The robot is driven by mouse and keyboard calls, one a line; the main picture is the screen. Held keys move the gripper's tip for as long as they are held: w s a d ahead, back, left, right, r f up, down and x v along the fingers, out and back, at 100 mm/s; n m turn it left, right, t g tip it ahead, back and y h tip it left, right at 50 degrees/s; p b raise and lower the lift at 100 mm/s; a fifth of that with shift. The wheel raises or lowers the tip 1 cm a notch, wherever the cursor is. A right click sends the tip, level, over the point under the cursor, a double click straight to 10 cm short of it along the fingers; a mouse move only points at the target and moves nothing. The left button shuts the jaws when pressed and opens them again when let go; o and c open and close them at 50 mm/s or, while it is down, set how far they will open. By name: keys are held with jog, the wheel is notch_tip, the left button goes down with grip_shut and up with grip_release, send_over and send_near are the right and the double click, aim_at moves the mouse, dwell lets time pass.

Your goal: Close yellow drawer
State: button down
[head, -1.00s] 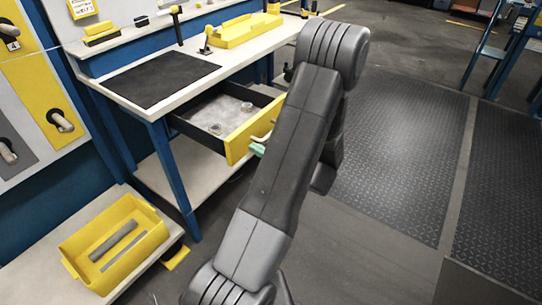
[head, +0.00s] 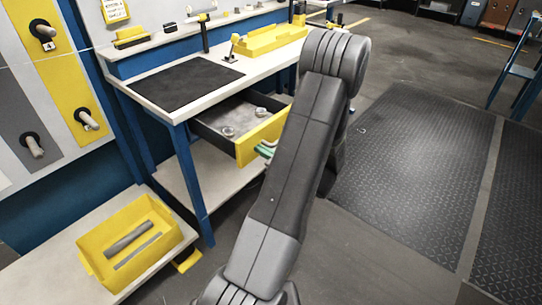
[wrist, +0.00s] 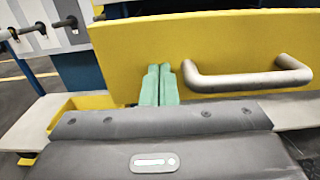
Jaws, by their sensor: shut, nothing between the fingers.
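The yellow drawer (head: 250,146) stands pulled out from under the blue-legged workbench, with a few small round parts inside it. Its yellow front fills the upper part of the wrist view (wrist: 225,50), with a grey bar handle (wrist: 245,80) on the right. My gripper (wrist: 159,72) is shut and empty, its green fingertips at the drawer front just left of the handle. Whether the tips touch the front I cannot tell. In the head view my arm hides part of the drawer front and most of the gripper.
The workbench (head: 160,108) carries a black mat (head: 187,83) and a yellow tray (head: 270,40). A yellow bin (head: 85,262) with grey bars sits on a low shelf at lower left. Dark floor mats (head: 420,150) lie clear on the right.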

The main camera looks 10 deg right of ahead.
jog(key=b, duration=0.3)
send_near(215, 123)
jog(key=a+r, duration=0.1)
jog(key=a, duration=0.1)
jog(key=w+a+r, duration=0.1)
jog(key=a, duration=0.1)
jog(key=w+a+r, duration=0.1)
jog(key=a, duration=0.1)
jog(key=shift+w+r, duration=0.15)
jog(key=shift+r, duration=0.15)
jog(key=shift+w+a, duration=0.2)
jog(key=shift+w+r, duration=0.1)
jog(key=shift+r, duration=0.25)
jog(key=shift+s+d+f, duration=0.2)
jog(key=shift+s+d, duration=0.05)
jog(key=v, duration=1.3)
jog(key=shift+s+d+f, duration=0.15)
jog(key=shift+s, duration=0.15)
